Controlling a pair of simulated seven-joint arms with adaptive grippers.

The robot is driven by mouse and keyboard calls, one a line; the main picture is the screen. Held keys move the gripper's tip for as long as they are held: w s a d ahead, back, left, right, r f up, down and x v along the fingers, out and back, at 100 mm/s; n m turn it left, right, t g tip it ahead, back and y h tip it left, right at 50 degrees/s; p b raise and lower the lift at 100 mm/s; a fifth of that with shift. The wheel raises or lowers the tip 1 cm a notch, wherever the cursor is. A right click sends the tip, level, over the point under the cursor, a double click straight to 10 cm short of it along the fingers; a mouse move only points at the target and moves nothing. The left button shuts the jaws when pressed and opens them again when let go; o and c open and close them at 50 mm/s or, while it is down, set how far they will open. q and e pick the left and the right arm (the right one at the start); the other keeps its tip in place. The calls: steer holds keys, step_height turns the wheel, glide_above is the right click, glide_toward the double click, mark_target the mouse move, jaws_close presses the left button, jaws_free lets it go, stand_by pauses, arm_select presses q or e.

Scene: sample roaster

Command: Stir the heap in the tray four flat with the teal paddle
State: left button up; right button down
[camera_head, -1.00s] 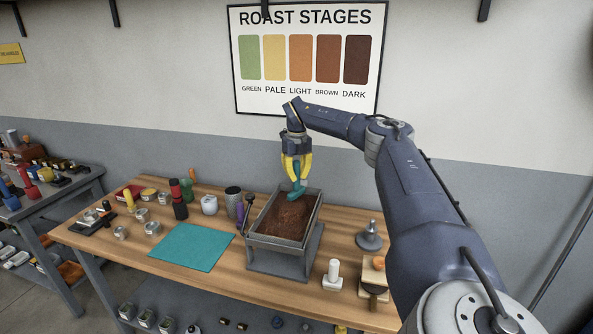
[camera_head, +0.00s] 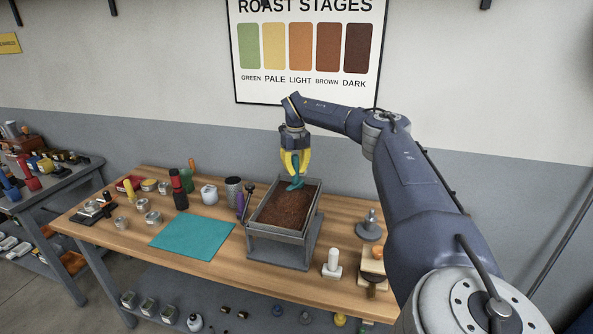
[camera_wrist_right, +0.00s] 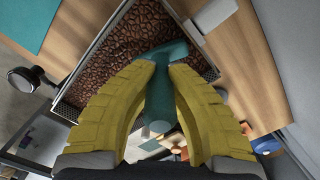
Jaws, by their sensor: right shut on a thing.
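The tray (camera_head: 251,224) is a grey metal box on a stand on the wooden table, holding brown beans (camera_head: 283,208) that look spread fairly level. My right gripper (camera_head: 294,172) has yellow fingers and is shut on the teal paddle (camera_head: 295,184) above the far end of the tray. In the right wrist view the fingers close around the handle of the paddle (camera_wrist_right: 160,100), and its head reaches over the beans (camera_wrist_right: 130,35). Whether the paddle touches the beans cannot be told. My left gripper is not in view.
A teal mat (camera_head: 192,232) lies left of the tray. Tins, a grey canister (camera_head: 233,188) and a red-and-black bottle (camera_head: 179,190) stand behind and left of it. A white pestle-like object (camera_head: 332,264) and a grey tamper-like object (camera_head: 370,226) stand to the right.

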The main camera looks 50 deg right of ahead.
steer(key=shift+w+a, duration=0.3)
steer(key=shift+w, duration=0.35)
steer(key=shift+w+a, duration=0.35)
steer(key=shift+w, duration=0.35)
steer(key=shift+w+a, duration=0.3)
steer(key=shift+w, duration=0.35)
steer(key=shift+s, duration=0.1)
steer(key=s+d, duration=0.4)
steer(key=s, duration=0.4)
steer(key=shift+s, duration=0.35)
steer(key=shift+w, duration=0.1)
steer(key=w+a, duration=0.4)
steer(key=w, duration=0.4)
steer(key=shift+w, duration=0.35)
steer(key=s+d, duration=0.4)
steer(key=s, duration=0.5)
steer(key=w+a, duration=0.4)
steer(key=w, duration=0.5)
